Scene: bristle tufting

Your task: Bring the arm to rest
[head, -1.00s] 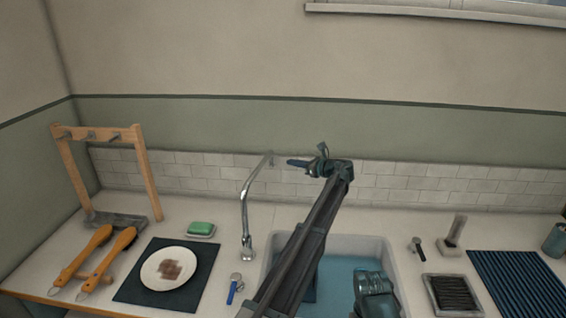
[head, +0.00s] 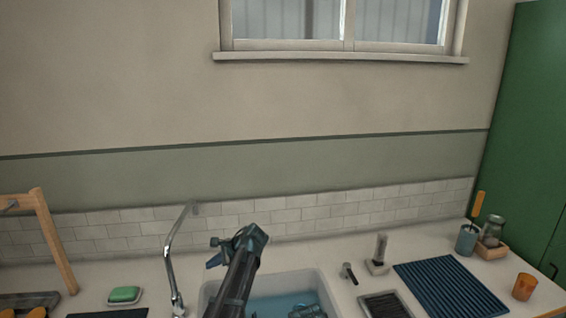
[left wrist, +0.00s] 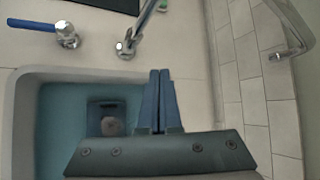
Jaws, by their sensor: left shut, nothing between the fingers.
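My left gripper (head: 213,262) is at the end of the dark arm rising from the bottom of the head view, above the sink's left part. In the left wrist view, its two blue fingers (left wrist: 160,100) lie together with nothing between them. The sink (head: 318,279) below holds blue water; its rim also shows in the left wrist view (left wrist: 22,110). A dark teal part at the bottom edge of the head view, over the sink, looks like my right gripper (head: 308,312); its fingertips cannot be made out.
The tap (head: 170,265) stands just left of my left arm. A green soap (head: 125,294), a wooden rack (head: 52,240), a ribbed blue mat (head: 450,285), an orange cup (head: 524,287) and a holder (head: 466,240) are on the counter. The air above is clear.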

